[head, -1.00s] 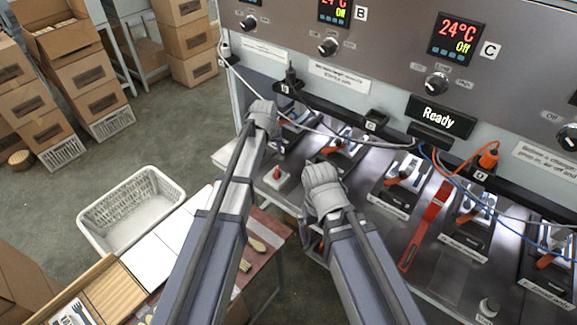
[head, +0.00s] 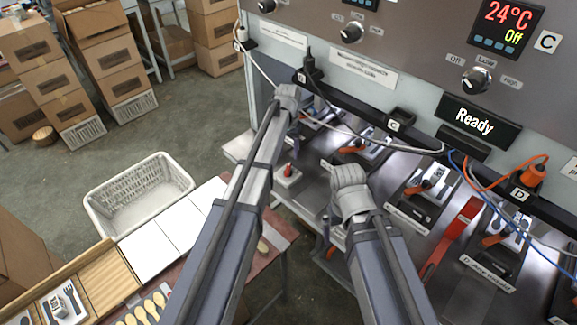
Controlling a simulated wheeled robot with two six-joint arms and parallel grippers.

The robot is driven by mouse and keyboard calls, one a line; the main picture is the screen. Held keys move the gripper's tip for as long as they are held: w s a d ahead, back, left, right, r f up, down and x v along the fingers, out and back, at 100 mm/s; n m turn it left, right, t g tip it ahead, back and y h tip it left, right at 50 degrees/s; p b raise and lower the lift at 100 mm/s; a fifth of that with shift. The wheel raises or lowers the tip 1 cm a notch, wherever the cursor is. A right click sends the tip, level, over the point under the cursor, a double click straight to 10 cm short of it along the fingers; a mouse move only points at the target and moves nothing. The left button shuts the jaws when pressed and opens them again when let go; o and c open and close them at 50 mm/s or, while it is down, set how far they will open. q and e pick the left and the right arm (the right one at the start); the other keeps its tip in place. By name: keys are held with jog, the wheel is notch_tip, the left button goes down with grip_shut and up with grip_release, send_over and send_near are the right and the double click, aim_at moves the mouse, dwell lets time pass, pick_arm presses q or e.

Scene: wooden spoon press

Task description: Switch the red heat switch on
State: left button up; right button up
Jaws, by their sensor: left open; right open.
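A small red switch (head: 288,169) stands on a light grey box (head: 287,178) on the metal bench, between my two arms. My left gripper (head: 289,97) is beyond it, near the black rail under the panel; its fingers are mostly hidden behind the wrist. My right gripper (head: 348,183) is to the right of the red switch and apart from it, above the bench's near part. Both grippers are open and I see nothing held in them. The temperature display (head: 506,27) reads 24°C and Off.
A panel with a selector knob (head: 476,80) and a Ready sign (head: 473,121) stands behind the bench. Several presses with orange handles, a red strap (head: 452,238) and loose cables lie to the right. A white basket (head: 138,197) stands on the left floor.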

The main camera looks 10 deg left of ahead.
aim_at(288, 167)
pick_arm(q)
notch_tip(288, 167, down, 7)
jog(key=b, duration=0.6)
grip_shut()
dwell(0.4)
